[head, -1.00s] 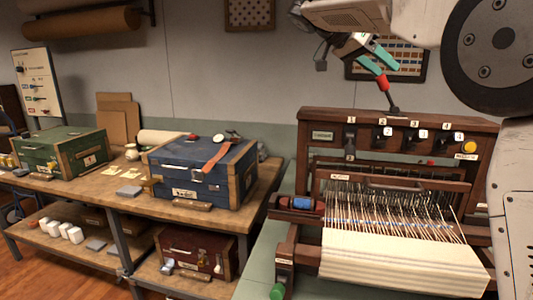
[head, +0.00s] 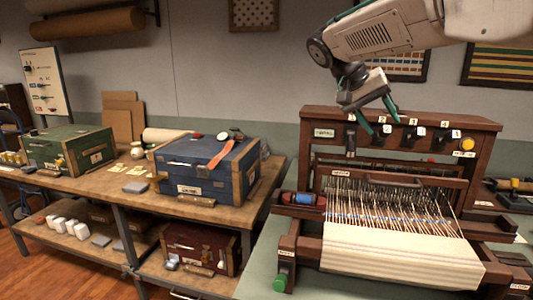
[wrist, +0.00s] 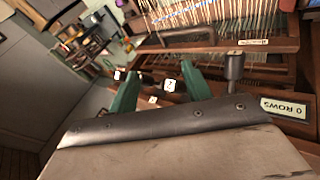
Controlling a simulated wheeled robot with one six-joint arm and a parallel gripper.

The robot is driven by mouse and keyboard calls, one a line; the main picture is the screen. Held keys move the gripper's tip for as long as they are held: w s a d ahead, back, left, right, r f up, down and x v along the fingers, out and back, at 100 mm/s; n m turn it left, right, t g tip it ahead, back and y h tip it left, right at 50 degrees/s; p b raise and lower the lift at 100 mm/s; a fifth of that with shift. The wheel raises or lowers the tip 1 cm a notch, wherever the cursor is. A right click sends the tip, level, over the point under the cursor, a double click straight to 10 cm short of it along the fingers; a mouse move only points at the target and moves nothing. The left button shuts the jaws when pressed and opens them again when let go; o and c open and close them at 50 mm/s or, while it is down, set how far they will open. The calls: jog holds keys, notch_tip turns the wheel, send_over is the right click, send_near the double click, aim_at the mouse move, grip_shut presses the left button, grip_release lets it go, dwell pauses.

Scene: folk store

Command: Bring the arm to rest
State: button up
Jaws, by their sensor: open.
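My gripper (head: 380,118) hangs in the air in front of the loom's upper panel in the head view, its green fingers apart and empty. In the wrist view the two green fingers (wrist: 160,88) are spread with nothing between them. The wooden loom (head: 400,180) stands below and behind it, with numbered levers on its top board and a cream cloth (head: 395,258) at the front. A label reading "0 ROWS" (wrist: 285,107) shows upside down in the wrist view.
A blue chest (head: 207,170) with a red strap on its lid and a green chest (head: 68,147) stand on the wooden bench at left. A dark red chest (head: 200,248) is on the shelf below. A shuttle with blue thread (head: 303,199) lies at the loom's left.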

jog(key=s+f+n+y, duration=0.1)
jog(key=s+f, duration=0.4)
jog(key=s, duration=0.6)
jog(key=s+f+n+y, duration=0.2)
jog(key=s+f+y, duration=0.2)
jog(key=s, duration=0.8)
jog(key=s+f+n+t+y, duration=0.1)
jog(key=s+f+y, duration=0.1)
jog(key=s+f, duration=0.6)
jog(key=s, duration=0.4)
jog(key=shift+d+n+y, duration=0.2)
jog(key=shift+n+y, duration=0.2)
